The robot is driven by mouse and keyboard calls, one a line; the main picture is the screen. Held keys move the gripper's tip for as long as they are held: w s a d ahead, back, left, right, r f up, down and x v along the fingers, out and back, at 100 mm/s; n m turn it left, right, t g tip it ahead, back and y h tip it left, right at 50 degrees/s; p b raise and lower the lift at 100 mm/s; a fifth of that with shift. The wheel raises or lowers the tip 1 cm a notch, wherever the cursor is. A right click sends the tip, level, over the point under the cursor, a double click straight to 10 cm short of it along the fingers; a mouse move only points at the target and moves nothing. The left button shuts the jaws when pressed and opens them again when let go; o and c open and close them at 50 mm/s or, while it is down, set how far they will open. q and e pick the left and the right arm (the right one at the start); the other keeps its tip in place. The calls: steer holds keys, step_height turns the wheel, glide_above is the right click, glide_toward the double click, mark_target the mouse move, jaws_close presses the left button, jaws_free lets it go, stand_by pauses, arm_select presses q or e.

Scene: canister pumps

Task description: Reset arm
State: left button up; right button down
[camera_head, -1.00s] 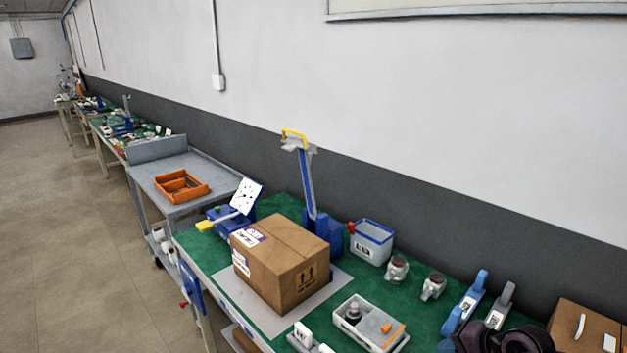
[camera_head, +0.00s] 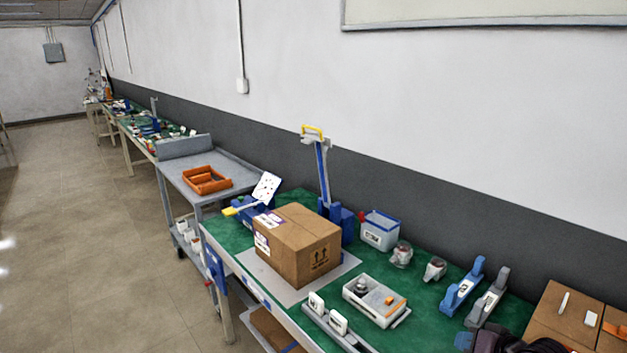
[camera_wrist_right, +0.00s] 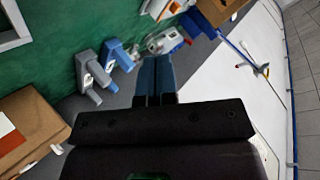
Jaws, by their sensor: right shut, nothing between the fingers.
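My right gripper (camera_wrist_right: 157,65) is shut and empty, its two blue-grey fingers together in the right wrist view. In the head view its dark body (camera_head: 508,341) shows at the bottom right edge, in front of the green-topped bench (camera_head: 420,283); the fingers cannot be made out there. In the wrist view the fingers point toward the bench side and wall, with blue and grey tools (camera_wrist_right: 118,55) to their left. My left gripper is not in view.
A cardboard box (camera_head: 297,245) stands on the bench. Beyond it are a blue upright tool (camera_head: 323,175) and a white bin (camera_head: 380,231). A tray with parts (camera_head: 374,301) lies nearer. Brown boxes (camera_head: 565,317) stand at the right. The floor (camera_head: 90,230) at left is clear.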

steer(key=s+a+f+n+h, duration=0.1)
steer(key=s+f, duration=0.3)
steer(key=s, duration=0.3)
steer(key=s+a+f+n+t+h, duration=0.1)
steer(key=s+f, duration=0.3)
steer(key=s, duration=0.4)
steer(key=s+a+f+n+t+h, duration=0.1)
steer(key=s+a+f+n+h, duration=0.1)
steer(key=s, duration=0.6)
step_height(320, 180, down, 2)
steer(key=shift+a+f+h, duration=0.1)
steer(key=shift+a+h, duration=0.05)
steer(key=shift+h, duration=0.35)
